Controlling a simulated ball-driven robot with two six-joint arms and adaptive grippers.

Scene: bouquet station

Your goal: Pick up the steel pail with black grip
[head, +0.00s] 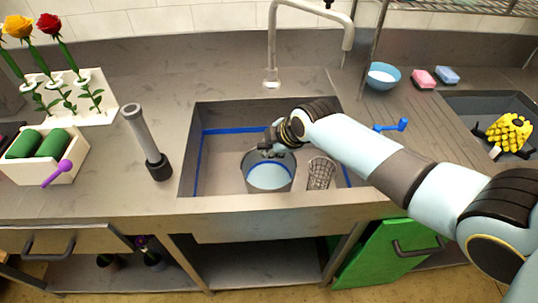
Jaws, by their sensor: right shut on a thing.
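The steel pail (268,177) stands in the sink basin in the middle of the head view, its opening facing up with a light blue inside. My right arm comes in from the right. My right gripper (272,150) is at the far rim of the pail and is shut on it. The fingertips are small and partly hidden, and I cannot make out the black grip clearly. My left gripper is not in view.
The sink (215,178) has raised walls around the pail. A wire mesh cup (320,173) stands close to the pail's right. A faucet (272,60) rises behind the sink. A grey cylinder on a black base (147,145) stands left. A blue bowl (383,77) is at the back right.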

